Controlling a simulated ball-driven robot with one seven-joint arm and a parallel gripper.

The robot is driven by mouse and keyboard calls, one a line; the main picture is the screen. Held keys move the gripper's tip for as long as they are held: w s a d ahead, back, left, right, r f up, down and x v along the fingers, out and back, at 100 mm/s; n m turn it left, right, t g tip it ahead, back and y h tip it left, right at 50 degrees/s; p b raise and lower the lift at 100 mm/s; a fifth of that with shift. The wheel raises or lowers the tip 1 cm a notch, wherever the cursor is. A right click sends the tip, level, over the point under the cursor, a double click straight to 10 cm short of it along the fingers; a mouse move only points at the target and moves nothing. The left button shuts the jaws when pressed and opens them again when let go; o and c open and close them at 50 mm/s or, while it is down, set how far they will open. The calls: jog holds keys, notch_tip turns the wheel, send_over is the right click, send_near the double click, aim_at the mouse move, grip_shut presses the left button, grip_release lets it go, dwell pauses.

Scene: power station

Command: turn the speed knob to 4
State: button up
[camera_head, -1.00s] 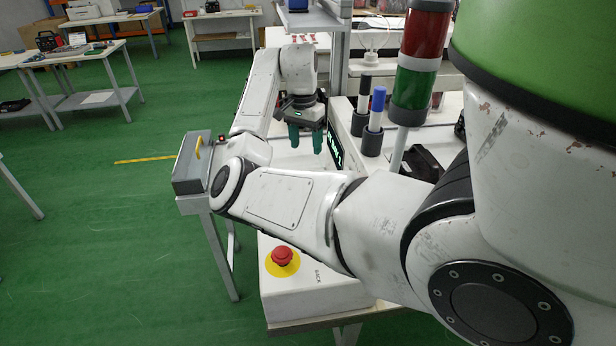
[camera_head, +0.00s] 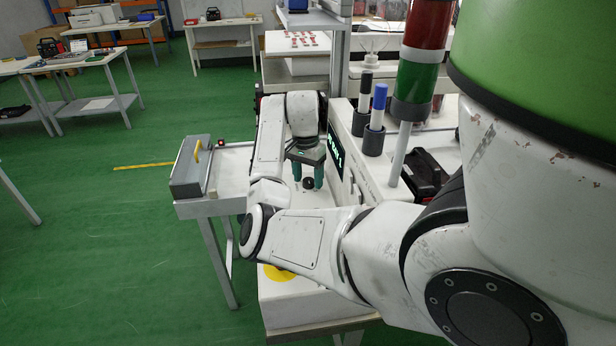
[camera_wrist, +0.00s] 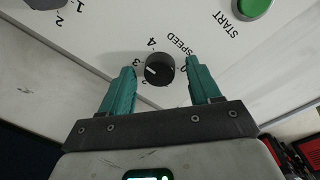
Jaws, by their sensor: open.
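The speed knob (camera_wrist: 160,70) is a round black dial on a white panel (camera_wrist: 90,40) in the wrist view. Its white mark points left, close to the printed 3; the 4 stands up and slightly left of the knob. The word SPEED (camera_wrist: 178,43) is printed beside it. My gripper (camera_wrist: 158,65) is open, with one teal finger on each side of the knob and a visible gap to it on both sides. In the head view the knob (camera_head: 308,184) shows as a small dark disc below my gripper (camera_head: 308,172).
A green START button (camera_wrist: 253,8) and another dark dial (camera_wrist: 45,3) sit at the upper edge of the wrist view. In the head view a lit display (camera_head: 336,152) stands right of my gripper. Marker pens (camera_head: 377,105) and a signal tower (camera_head: 415,80) are farther right.

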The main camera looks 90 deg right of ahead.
jog(key=c, duration=1)
jog(key=shift+r+m, duration=0.1)
jog(key=shift+m, duration=0.2)
jog(key=shift+m+p, duration=0.75)
jog(key=shift+m, duration=0.15)
jog(key=shift+m+p, duration=0.55)
jog(key=shift+m, duration=1.25)
jog(key=o, duration=1)
